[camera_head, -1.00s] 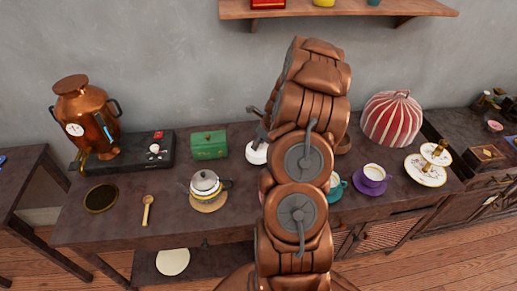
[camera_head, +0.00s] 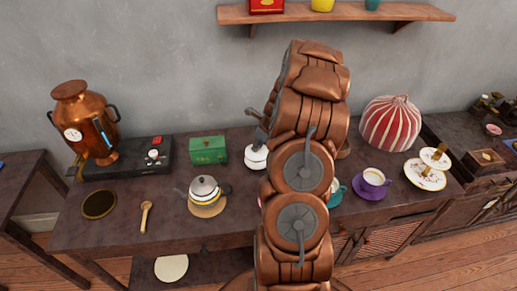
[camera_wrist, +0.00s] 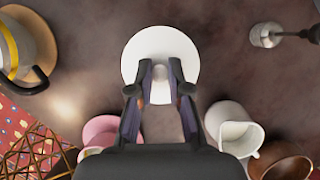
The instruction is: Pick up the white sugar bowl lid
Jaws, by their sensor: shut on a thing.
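The white sugar bowl lid (camera_wrist: 160,45) shows in the wrist view as a round white disc at the top middle. My gripper (camera_wrist: 160,80) has its two dark fingers closed on the knob at the lid's centre. In the head view the white sugar bowl (camera_head: 256,158) stands on the table behind my arm, left of it, with a white top on it. My gripper (camera_head: 258,133) is just above that top, partly hidden by my arm. I cannot tell whether the lid rests on the bowl or is slightly raised.
A green box (camera_head: 208,150) and a grey-lidded teapot (camera_head: 204,187) stand to the left. A white pitcher (camera_wrist: 232,124) and a pink cup (camera_wrist: 100,131) are near my gripper in the wrist view. A copper urn (camera_head: 84,122) is far left. A striped cosy (camera_head: 391,124) stands right.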

